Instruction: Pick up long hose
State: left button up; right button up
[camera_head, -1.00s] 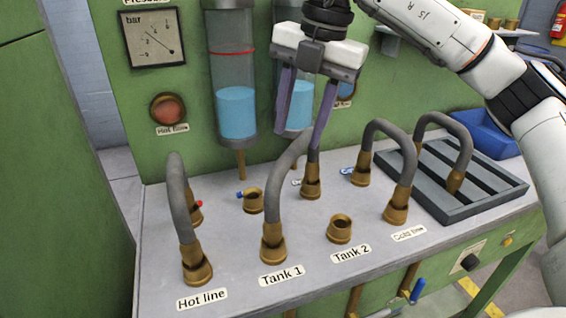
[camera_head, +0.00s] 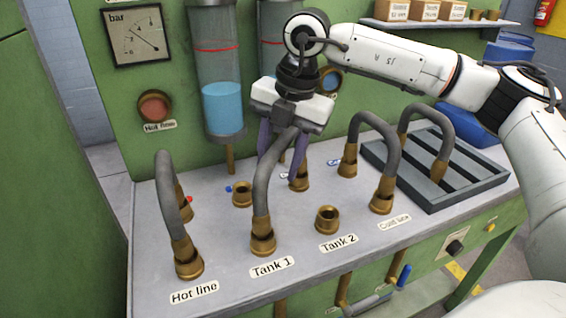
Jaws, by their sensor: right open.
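A grey hose (camera_head: 262,190) with brass ends arches from the Tank 1 fitting at the front diagonally back to a rear fitting. It spans further than the other hoses and looks like the long hose. My right gripper (camera_head: 281,160) is open and points down at the top of this arch. Its purple fingers are on either side of the hose's upper part, with the hose passing between them in the picture. I cannot tell whether they touch it. My left gripper is not in view.
Similar hoses stand at Hot line (camera_head: 167,200) on the left and Cold line (camera_head: 388,150) on the right. Another hose (camera_head: 440,118) rests on a slatted dark tray (camera_head: 480,190). The Tank 2 fitting (camera_head: 327,218) is empty. Glass cylinders (camera_head: 218,70) stand behind.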

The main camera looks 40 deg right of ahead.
jog(key=shift+c, duration=0.5)
grip_shut()
